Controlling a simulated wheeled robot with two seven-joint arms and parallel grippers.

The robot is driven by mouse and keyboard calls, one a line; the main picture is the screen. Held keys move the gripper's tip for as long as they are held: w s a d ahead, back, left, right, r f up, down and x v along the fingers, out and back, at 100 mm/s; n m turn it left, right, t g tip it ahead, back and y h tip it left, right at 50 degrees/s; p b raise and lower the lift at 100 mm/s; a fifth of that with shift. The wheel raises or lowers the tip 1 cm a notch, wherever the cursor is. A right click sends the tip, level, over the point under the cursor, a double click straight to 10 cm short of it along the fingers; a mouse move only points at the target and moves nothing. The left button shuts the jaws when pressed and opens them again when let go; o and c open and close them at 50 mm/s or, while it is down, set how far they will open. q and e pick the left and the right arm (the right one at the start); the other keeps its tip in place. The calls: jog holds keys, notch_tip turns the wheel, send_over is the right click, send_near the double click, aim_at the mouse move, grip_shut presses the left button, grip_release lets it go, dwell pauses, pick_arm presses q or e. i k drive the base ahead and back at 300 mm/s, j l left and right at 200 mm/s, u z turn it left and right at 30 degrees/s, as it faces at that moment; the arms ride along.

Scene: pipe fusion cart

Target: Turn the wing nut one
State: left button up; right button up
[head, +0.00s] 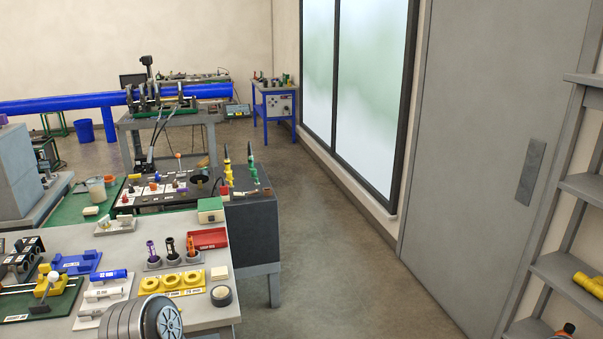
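No wing nut can be made out in the head view; anything that small is too far off to tell. At the back, a blue pipe (60,105) runs through a dark clamping machine (160,96) on a grey cart (190,119). Neither of my grippers is in view, so I cannot see what they hold.
A grey workbench (222,262) with a red tray (207,238), yellow rings (172,282) and a tape roll (221,296) stands at the lower left. A dark bench (252,222) is behind it. The floor (335,250) is clear towards the door (480,130); shelves (575,200) stand right.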

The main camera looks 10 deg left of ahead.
aim_at(103, 224)
jog(key=i+u, duration=0.15)
jog(key=i, duration=0.4)
jog(key=i+l+u, duration=0.15)
jog(key=i, duration=0.4)
jog(key=i+l+u, duration=0.1)
jog(key=i, duration=0.4)
jog(key=i+l+u, duration=0.2)
jog(key=i+u, duration=0.25)
jog(key=i+l+u, duration=0.3)
jog(key=u, duration=0.15)
jog(key=i+l+u, duration=0.25)
jog(key=l+u, duration=0.15)
jog(key=i+l+u, duration=0.2)
jog(key=l+u, duration=0.25)
jog(key=i+l+u, duration=0.1)
jog(key=l+u, duration=0.35)
jog(key=l, duration=0.2)
jog(key=l+u, duration=0.5)
jog(key=l, duration=0.8)
